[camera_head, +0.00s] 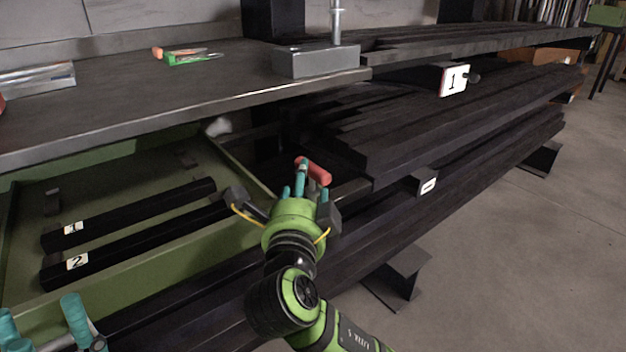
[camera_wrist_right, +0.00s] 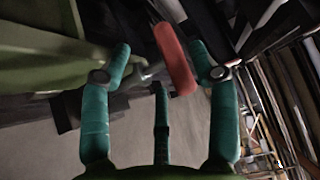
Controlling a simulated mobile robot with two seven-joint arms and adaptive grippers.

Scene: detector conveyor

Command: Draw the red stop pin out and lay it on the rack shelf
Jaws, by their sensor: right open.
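The red stop pin (camera_head: 317,172) is a short red cylinder at the end of the dark stacked bars, just beyond my right gripper. My right gripper (camera_head: 303,178) has teal fingers and is open, with nothing held. It also shows in the right wrist view (camera_wrist_right: 168,85). My left gripper (camera_head: 42,318) shows at the lower left, partly cut off, its teal fingers apart. The grey rack shelf (camera_head: 190,105) runs across the upper left.
A green tray (camera_head: 165,245) holds dark bars labelled 1 (camera_head: 130,213) and 2 (camera_head: 135,242). A green and orange tool (camera_head: 188,57) and a grey block with a post (camera_head: 322,61) stand on the shelf. Dark bars with white tags fill the right. Open floor lies lower right.

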